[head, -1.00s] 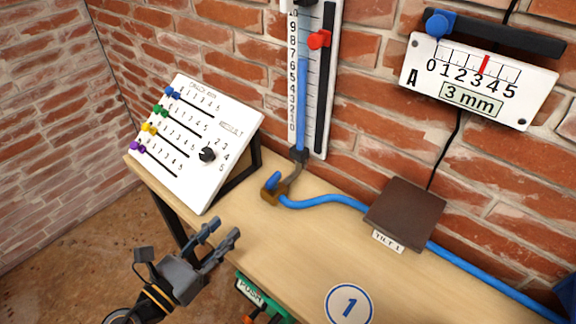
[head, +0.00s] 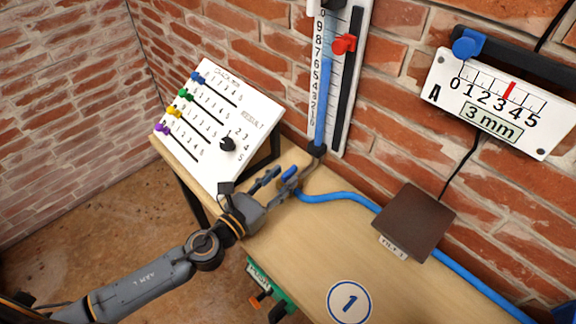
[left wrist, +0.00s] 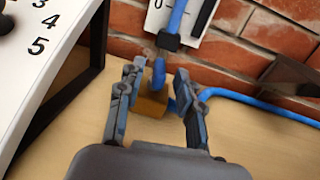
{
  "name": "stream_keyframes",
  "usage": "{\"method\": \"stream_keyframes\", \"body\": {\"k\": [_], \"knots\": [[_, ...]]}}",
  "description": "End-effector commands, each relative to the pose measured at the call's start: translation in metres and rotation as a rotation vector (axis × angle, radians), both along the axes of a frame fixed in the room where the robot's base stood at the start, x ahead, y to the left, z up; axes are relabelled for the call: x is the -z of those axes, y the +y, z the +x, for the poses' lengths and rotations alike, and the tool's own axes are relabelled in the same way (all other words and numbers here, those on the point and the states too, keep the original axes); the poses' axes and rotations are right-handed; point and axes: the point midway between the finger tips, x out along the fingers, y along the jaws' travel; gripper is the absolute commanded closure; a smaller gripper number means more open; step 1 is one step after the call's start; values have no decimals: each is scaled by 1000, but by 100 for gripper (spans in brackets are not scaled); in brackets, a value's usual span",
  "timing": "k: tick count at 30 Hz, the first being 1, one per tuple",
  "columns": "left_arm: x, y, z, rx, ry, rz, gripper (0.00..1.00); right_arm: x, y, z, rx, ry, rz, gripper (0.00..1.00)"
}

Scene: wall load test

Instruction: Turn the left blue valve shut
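The left blue valve has a blue handle (head: 289,173) and stands on the table below the blue-filled gauge tube. In the left wrist view its blue handle (left wrist: 158,72) rises from a brass body (left wrist: 152,105). My left gripper (head: 282,179) is at the valve; its fingers (left wrist: 158,90) are open, one on each side of the valve. I cannot tell whether a finger touches the handle. The brass body is mostly hidden by the gripper in the head view. My right gripper is not in view.
A white slider board (head: 220,125) with a black knob (head: 228,144) stands to the left. A brown box (head: 414,220) sits at the right over the blue hose (head: 345,197). The brick wall is close behind.

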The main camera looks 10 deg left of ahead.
Motion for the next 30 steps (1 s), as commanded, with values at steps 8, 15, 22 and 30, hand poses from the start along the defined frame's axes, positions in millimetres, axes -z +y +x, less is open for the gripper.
{"method": "stream_keyframes", "body": {"k": [8,15,22,30], "knots": [[0,-13,24,1,0,-1,64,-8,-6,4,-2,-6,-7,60],[1,-14,26,1,1,0,64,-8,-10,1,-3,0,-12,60],[1,-13,26,1,1,0,99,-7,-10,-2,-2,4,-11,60],[3,-12,27,34,-3,2,100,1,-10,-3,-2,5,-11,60]]}}
